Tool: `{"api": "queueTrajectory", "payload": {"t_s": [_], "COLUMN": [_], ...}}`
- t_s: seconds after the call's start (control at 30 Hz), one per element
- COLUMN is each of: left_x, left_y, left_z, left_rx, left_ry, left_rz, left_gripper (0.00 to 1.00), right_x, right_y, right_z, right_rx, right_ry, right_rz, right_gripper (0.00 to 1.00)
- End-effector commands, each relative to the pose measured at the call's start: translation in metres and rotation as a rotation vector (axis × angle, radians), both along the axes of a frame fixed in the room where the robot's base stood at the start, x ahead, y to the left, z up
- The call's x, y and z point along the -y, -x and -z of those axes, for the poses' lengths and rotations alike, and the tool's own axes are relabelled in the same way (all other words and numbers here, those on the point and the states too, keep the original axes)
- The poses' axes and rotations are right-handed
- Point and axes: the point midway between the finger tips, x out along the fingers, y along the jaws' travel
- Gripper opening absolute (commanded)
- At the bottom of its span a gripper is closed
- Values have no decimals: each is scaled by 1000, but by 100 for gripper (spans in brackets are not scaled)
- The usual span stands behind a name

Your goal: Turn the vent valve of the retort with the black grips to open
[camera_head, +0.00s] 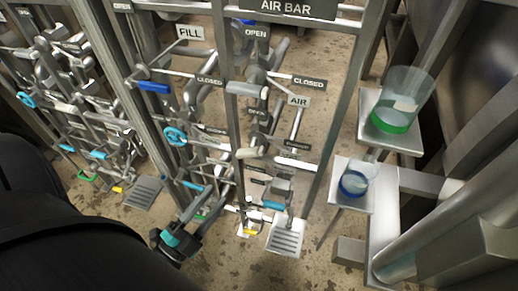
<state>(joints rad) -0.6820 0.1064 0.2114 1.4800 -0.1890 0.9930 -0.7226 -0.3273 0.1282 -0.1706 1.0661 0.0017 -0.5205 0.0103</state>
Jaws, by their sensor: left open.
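The pipe racks carry several valves with blue, teal and pale grips. I cannot make out which one is the vent valve, and no black valve grips show clearly. A blue-grip lever (153,87) is at the upper left of the middle rack, and a pale-grip lever (245,89) is right of it. "OPEN" and "CLOSED" plates (309,82) stand by the valves. My left gripper (182,234), dark with teal parts, is low in front of the middle rack. It is open and touches no grip that I can make out. My right gripper is not in view.
A teal handwheel (174,136) and a teal lever (271,205) stick out from the pipes. A green-banded clear vessel (402,100) and a blue-banded one (356,179) stand on metal shelves at the right. Steel posts divide the racks. Stained floor (235,270) shows below.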

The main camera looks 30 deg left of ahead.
Motion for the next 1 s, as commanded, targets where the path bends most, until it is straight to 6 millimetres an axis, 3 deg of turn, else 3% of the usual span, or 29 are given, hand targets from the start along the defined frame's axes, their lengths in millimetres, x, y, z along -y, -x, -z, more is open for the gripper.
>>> {"api": "queueTrajectory", "payload": {"t_s": [0.17,0.6,0.8,1.0], "left_x": [3,13,16,17], "left_y": [-25,-115,-139,-146], "left_z": [-6,-23,-27,-28], "left_rx": [5,5,3,2], "left_ry": [0,-1,-1,-1], "left_rz": [2,2,1,1], "left_gripper": [50,50,50,50], "right_x": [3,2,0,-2], "right_y": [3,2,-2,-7], "right_z": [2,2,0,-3], "right_rx": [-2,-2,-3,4], "right_ry": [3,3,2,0], "right_rz": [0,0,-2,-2], "right_gripper": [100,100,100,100]}}
